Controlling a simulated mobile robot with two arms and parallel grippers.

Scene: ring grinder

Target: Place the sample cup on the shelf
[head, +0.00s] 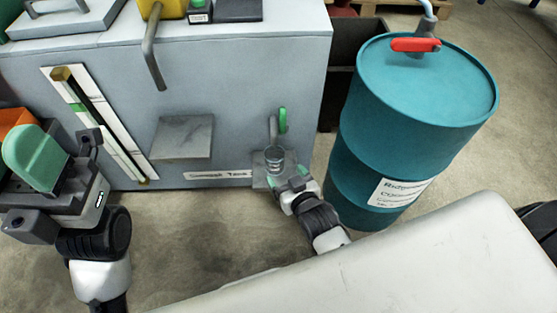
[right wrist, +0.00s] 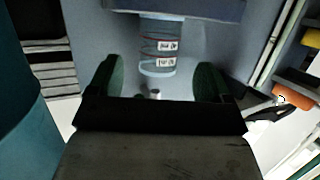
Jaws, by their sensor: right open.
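The sample cup (head: 275,159) is clear with marked lines and labels. It stands on a small grey ledge (head: 260,179) under the tap with the green lever (head: 283,120). The cup also shows in the right wrist view (right wrist: 160,48), which is upside down. My right gripper (head: 290,184) is open at the cup. In the wrist view its green fingers stand apart on either side, with no contact visible. A bare grey shelf (head: 183,138) juts from the tank front, left of the tap. My left gripper (head: 38,158) is at the far left beside an orange shape; its grip is unclear.
A teal drum (head: 405,115) with a red-handled valve (head: 415,45) stands close to the right of my right arm. A sight gauge (head: 100,125) is on the tank (head: 235,80) left of the shelf. The space in front of the shelf looks clear.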

